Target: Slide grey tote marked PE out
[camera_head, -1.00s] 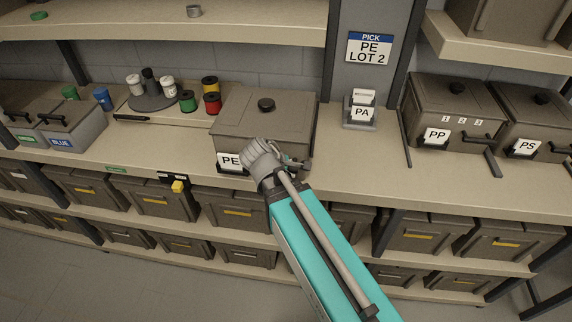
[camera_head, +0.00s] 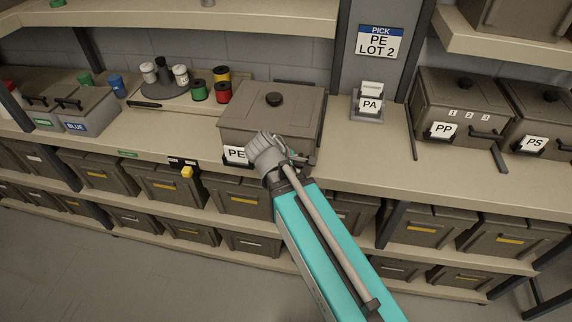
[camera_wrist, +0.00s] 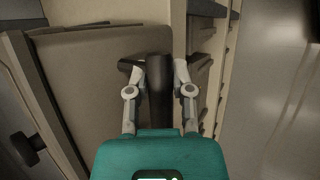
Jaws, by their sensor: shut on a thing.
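The grey tote marked PE (camera_head: 265,118) stands on the counter, its lid with a black knob on top and its white PE label on the front. Its front lies close to the counter's front edge. My gripper (camera_head: 298,160) is at the right part of the tote's front; my wrist hides much of that front. In the wrist view, my gripper (camera_wrist: 160,72) is shut on the tote's dark handle (camera_wrist: 158,90), with one finger on each side. The tote's side and lid (camera_wrist: 90,85) fill the left of that view.
A round tray with cans and spools (camera_head: 180,90) stands left of the tote. Bins fill the shelves below; the floor in front is clear.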

